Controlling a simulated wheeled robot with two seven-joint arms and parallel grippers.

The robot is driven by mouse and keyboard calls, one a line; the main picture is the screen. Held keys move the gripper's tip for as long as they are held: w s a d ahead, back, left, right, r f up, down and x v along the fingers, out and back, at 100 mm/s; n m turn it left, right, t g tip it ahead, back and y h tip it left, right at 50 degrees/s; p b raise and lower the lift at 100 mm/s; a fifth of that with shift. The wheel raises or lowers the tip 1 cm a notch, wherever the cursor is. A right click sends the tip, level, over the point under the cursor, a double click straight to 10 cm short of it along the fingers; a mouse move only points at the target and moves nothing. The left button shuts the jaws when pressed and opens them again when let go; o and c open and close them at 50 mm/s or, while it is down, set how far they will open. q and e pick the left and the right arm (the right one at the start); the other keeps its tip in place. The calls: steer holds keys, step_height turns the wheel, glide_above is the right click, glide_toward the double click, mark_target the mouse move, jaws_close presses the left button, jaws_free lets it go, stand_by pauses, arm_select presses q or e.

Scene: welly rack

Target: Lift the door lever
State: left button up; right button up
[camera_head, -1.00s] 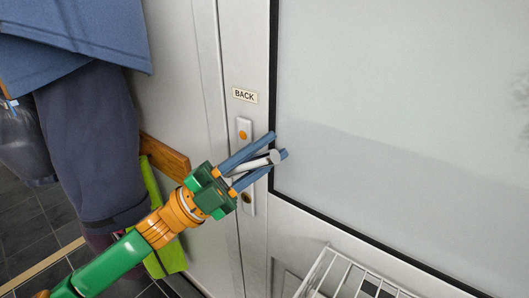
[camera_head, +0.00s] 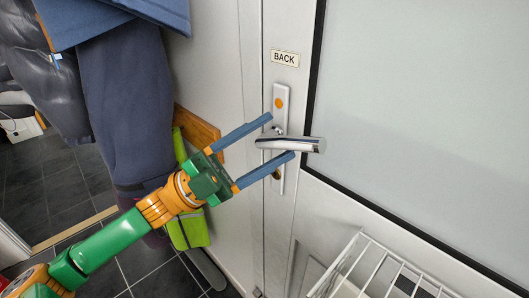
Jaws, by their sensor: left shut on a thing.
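The door lever (camera_head: 305,145) is a shiny metal handle on a narrow pale backplate (camera_head: 280,92) with orange dots. It lies about level, its free end pointing right over the frame of the door's pane. The exact contact is hard to see. My right gripper is out of view.
A "BACK" label (camera_head: 285,58) is above the backplate. A white wire rack (camera_head: 357,262) stands at the lower right, near the door. Blue coats (camera_head: 125,115) and a yellow-green item (camera_head: 190,228) hang at the left, beside a wooden strip (camera_head: 200,130).

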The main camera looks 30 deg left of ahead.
arm_select(q)
steer(key=shift+s+a, duration=0.2)
steer(key=shift+s, duration=0.05)
steer(key=a+r+v, duration=0.1)
steer(key=v, duration=0.7)
steer(key=shift+b, duration=0.35)
steer(key=shift+a, duration=0.1)
